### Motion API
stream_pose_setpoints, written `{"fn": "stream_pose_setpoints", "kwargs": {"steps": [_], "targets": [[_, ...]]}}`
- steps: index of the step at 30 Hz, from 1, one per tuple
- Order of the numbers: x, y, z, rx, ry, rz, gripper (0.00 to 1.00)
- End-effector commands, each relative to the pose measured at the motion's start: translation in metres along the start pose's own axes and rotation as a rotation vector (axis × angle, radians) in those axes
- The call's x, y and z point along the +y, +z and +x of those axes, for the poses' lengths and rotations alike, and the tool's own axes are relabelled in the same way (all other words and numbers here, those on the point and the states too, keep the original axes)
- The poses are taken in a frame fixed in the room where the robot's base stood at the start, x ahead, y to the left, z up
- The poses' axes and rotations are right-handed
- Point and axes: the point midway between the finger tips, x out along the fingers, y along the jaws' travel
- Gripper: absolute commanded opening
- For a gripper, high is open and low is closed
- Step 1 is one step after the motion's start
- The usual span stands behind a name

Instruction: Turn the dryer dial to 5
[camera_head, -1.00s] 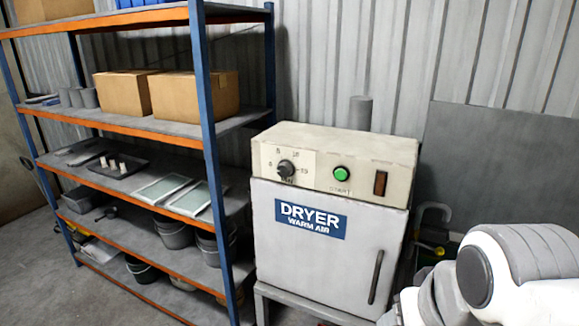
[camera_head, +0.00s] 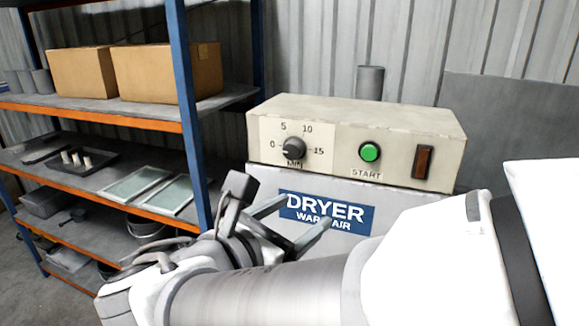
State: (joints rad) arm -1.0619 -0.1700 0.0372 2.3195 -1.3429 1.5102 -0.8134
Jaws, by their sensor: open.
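The dryer (camera_head: 455,145) is a cream control box above a pale door with a blue label (camera_head: 350,212). Its black dial (camera_head: 292,149) sits at the left of the panel, on a white scale marked 0, 5, 10 and 15. The pointer appears to aim left, near 0, but the exact setting is hard to tell. My gripper (camera_head: 294,222) is open and empty in front of the door, below the dial and apart from it. Its fingers cover part of the label. My arm hides most of the door.
A green START button (camera_head: 369,152) and an amber switch (camera_head: 422,161) sit right of the dial. A blue-and-orange shelf (camera_head: 187,115) with cardboard boxes (camera_head: 165,74) and trays stands close on the left. The space in front of the dial is clear.

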Motion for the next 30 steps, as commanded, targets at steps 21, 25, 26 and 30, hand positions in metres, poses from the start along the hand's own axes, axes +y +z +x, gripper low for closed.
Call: {"fn": "stream_pose_setpoints", "kwargs": {"steps": [21, 25, 26, 30], "targets": [[0.074, 0.01, 0.015, -0.2, 0.212, -0.2, 0.76], [0.081, 0.015, 0.043, -0.2, 0.213, -0.199, 0.76], [0.082, 0.016, 0.049, -0.201, 0.213, -0.199, 0.76], [0.089, 0.021, 0.077, -0.2, 0.212, -0.198, 0.76]]}}
